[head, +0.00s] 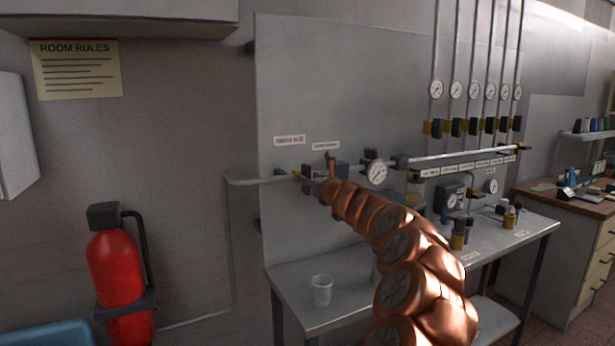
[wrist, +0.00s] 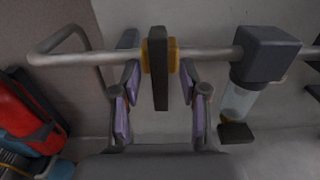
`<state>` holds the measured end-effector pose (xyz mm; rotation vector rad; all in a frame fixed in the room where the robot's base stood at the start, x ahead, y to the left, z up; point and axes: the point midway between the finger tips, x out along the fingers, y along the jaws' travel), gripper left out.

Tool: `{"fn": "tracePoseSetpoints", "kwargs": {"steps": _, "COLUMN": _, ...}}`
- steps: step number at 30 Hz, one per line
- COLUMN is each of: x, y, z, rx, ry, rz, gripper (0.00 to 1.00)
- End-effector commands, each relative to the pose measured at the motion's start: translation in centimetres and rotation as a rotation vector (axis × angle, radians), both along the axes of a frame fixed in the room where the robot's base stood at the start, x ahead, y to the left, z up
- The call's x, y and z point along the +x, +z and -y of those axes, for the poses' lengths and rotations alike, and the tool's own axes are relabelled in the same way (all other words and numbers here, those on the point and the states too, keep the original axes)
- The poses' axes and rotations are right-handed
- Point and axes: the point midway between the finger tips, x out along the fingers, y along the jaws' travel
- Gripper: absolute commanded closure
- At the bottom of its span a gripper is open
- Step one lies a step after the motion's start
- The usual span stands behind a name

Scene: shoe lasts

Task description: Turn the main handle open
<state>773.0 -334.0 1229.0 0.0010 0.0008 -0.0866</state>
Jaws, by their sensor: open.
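The main handle (wrist: 160,75) is a dark flat lever on a yellow valve body (wrist: 171,56) set in a grey pipe. In the wrist view it stands upright in the picture, crosswise to the pipe. My gripper (wrist: 160,85) is open, its purple-padded fingers on either side of the lever, with gaps visible on both sides. In the head view the yellow valve (head: 296,175) sits on the pipe under a label plate, at the end of my copper arm. The gripper's fingers are mostly hidden there.
A grey block with a clear bowl (wrist: 262,60) sits on the pipe right of the valve. A round gauge (head: 377,172) is farther right. A cup (head: 322,290) stands on the bench (head: 300,325) below. A red extinguisher (head: 118,270) hangs at left.

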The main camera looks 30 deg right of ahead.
Motion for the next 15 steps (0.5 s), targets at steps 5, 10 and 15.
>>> {"fn": "tracePoseSetpoints", "kwargs": {"steps": 5, "x": 1.2, "y": 0.0, "z": 0.2, "rx": -0.002, "ry": -0.001, "rz": -0.001, "gripper": 0.56}}
{"fn": "tracePoseSetpoints", "kwargs": {"steps": 10, "x": 1.8, "y": 0.1, "z": 0.1, "rx": -0.002, "ry": 0.001, "rz": 0.001, "gripper": 0.56}}
{"fn": "tracePoseSetpoints", "kwargs": {"steps": 15, "x": 1.9, "y": 0.1, "z": 0.1, "rx": -0.001, "ry": 0.001, "rz": 0.001, "gripper": 0.56}}
